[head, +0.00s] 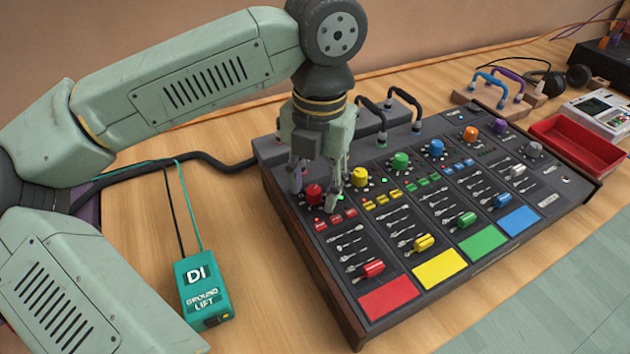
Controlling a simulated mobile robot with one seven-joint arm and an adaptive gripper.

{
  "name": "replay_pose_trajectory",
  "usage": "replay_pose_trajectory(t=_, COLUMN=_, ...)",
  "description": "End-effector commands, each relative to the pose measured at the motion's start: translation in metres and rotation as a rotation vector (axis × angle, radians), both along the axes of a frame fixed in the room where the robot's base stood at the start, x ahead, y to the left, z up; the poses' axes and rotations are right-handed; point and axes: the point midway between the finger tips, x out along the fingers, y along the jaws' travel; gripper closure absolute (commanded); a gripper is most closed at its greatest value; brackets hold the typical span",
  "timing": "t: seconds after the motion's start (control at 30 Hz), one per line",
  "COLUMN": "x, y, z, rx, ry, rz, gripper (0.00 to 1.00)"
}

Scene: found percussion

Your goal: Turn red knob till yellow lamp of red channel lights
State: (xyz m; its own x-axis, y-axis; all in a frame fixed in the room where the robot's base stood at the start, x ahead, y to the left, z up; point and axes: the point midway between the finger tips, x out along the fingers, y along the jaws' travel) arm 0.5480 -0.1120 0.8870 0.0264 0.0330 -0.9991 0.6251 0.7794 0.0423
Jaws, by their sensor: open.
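The mixer (352,295) lies on the wooden table, with color-coded channels. The red knob (314,194) is at the top of the leftmost, red channel. My gripper (318,198) points down over the upper left of the mixer, with its open fingers around or just beside the red knob; I cannot tell whether they touch it. Below the knob are small red buttons (336,219), a red fader cap (373,268) and a red pad (389,297). A small red light shows by the buttons. I see no lit yellow lamp in the red channel; my fingers hide part of it.
The yellow knob (360,176) stands close to the right of my gripper, with green (401,160) and blue (437,148) knobs beyond. A teal DI box (202,290) lies left of the mixer. A red tray (577,142) is at the right.

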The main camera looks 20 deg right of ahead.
Motion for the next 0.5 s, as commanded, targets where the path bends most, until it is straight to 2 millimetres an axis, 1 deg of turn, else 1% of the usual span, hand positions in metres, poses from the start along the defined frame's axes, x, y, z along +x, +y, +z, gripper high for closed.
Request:
replay_pose_trajectory(t=0.13, x=0.0, y=0.0, z=0.003, rx=0.001, ry=-0.001, rz=0.001, gripper=0.59)
replay_pose_trajectory(t=0.23, x=0.0, y=-0.001, z=0.013, rx=0.0, ry=-0.001, rz=0.002, gripper=0.59)
replay_pose_trajectory(t=0.37, x=0.0, y=-0.002, z=0.038, rx=0.0, ry=-0.004, rz=0.003, gripper=0.59)
replay_pose_trajectory(t=0.5, x=-0.001, y=-0.003, z=0.069, rx=0.0, ry=-0.003, rz=0.002, gripper=0.59)
